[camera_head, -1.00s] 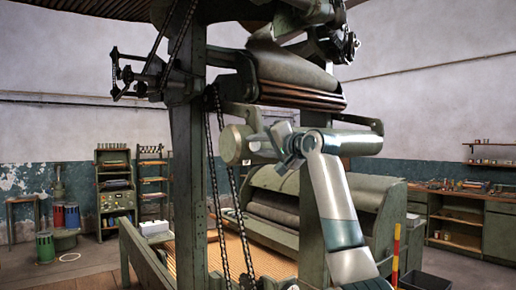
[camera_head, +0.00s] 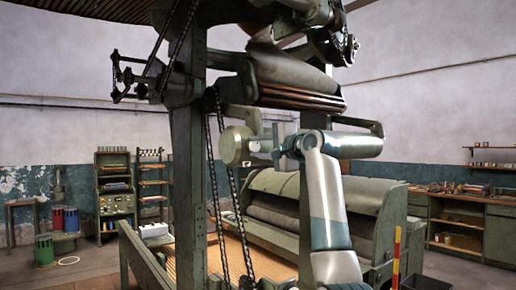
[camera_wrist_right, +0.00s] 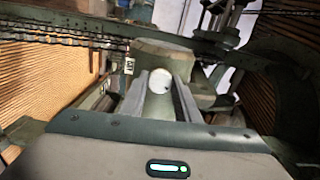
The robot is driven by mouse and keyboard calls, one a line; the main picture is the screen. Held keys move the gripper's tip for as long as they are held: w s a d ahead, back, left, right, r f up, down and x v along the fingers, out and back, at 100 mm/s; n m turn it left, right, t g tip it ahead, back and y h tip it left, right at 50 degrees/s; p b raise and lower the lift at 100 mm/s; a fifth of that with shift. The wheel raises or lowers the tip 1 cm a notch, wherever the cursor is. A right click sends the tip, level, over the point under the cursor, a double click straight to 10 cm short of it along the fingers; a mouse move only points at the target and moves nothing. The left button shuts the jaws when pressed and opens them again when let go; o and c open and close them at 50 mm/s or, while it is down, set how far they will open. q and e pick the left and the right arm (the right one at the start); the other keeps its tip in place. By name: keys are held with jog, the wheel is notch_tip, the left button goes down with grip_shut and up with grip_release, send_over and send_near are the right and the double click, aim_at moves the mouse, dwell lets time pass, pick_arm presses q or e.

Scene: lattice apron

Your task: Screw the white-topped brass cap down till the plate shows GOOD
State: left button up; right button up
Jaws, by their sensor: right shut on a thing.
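The cap (camera_wrist_right: 158,84) shows its round white top in the right wrist view, between the fingers of my right gripper (camera_wrist_right: 159,78). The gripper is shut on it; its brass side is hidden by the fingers. A small pale plate (camera_wrist_right: 129,66) with dark lettering is just left of the cap, too small to read surely. In the head view my right gripper (camera_head: 274,147) is beside the round green end of a machine part, and the cap is hidden there. My left gripper is not in view.
The green machine frame's post (camera_head: 188,190) and hanging chains (camera_head: 215,190) stand left of my right arm. A large roller housing (camera_head: 270,205) is behind it. A red and yellow post (camera_head: 396,255) stands at lower right. Shelves and benches line the walls.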

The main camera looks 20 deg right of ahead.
jog(key=o, duration=0.8)
jog(key=shift+c, duration=0.2)
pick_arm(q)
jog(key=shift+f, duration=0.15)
pick_arm(e)
jog(key=shift+s+d, duration=0.1)
jog(key=shift+s, duration=0.05)
